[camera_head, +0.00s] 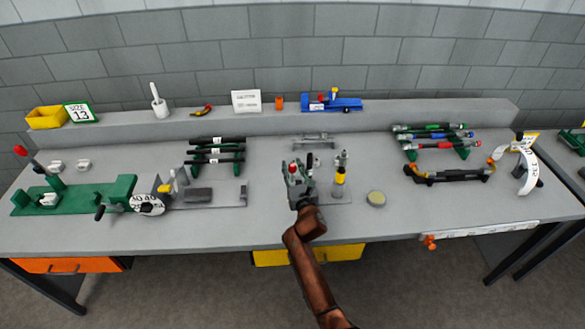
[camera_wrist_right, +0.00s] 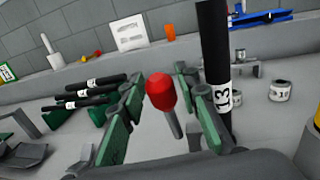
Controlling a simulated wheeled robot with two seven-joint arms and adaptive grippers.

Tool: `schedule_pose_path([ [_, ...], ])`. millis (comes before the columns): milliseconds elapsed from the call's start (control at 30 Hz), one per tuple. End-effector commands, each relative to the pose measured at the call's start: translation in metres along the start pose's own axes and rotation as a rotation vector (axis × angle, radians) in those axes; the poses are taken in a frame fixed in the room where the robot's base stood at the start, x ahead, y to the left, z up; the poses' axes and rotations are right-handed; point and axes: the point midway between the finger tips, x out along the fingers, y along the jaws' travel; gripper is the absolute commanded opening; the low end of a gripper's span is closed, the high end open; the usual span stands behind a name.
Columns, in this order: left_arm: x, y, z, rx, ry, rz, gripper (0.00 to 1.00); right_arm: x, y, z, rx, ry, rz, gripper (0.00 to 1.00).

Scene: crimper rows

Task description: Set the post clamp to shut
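A red knob (camera_wrist_right: 161,91) on a grey lever stem stands between my right gripper's fingers (camera_wrist_right: 158,104) in the right wrist view. It looks like the post clamp's handle. Space shows on both sides of the knob, so the gripper is open around it. In the head view the red knob (camera_head: 292,168) shows at my right gripper (camera_head: 300,182), which hides most of the clamp. A black tube (camera_wrist_right: 214,60) labelled 13 stands upright just right of the fingers. Whether the clamp holds it is hidden. My left gripper is out of view.
A round pale disc (camera_head: 376,198) lies farther right. Black tubes lie on a rack (camera_head: 216,151) to the left, beyond a green fixture (camera_head: 119,190). The front middle-right bench is clear.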

Motion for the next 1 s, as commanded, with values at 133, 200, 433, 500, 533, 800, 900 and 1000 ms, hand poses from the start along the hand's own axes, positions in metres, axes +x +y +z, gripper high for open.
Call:
schedule_pose_path([
  [133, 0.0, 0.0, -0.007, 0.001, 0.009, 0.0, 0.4, 0.0, 0.001, 0.0, 0.0, 0.0, 0.001, 0.29],
  [200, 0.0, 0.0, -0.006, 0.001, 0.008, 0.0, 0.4, 0.0, 0.001, 0.0, 0.0, 0.0, 0.001, 0.29],
  [433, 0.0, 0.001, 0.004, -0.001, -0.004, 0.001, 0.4, 0.0, 0.002, 0.0, 0.001, 0.0, 0.002, 0.13],
  [500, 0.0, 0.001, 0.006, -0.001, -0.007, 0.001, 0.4, 0.0, 0.002, 0.0, 0.001, 0.001, 0.002, 0.08],
  [533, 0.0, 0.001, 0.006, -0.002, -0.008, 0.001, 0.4, 0.0, 0.002, 0.0, 0.001, 0.001, 0.002, 0.06],
  [800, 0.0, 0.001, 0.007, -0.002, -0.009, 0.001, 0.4, 0.0, 0.002, -0.001, 0.001, 0.001, 0.002, 0.0],
  [900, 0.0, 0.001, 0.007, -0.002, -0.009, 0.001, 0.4, 0.0, 0.002, -0.001, 0.001, 0.001, 0.002, 0.0],
  [1000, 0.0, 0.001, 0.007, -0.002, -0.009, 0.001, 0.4, 0.0, 0.002, -0.001, 0.001, 0.001, 0.002, 0.0],
])
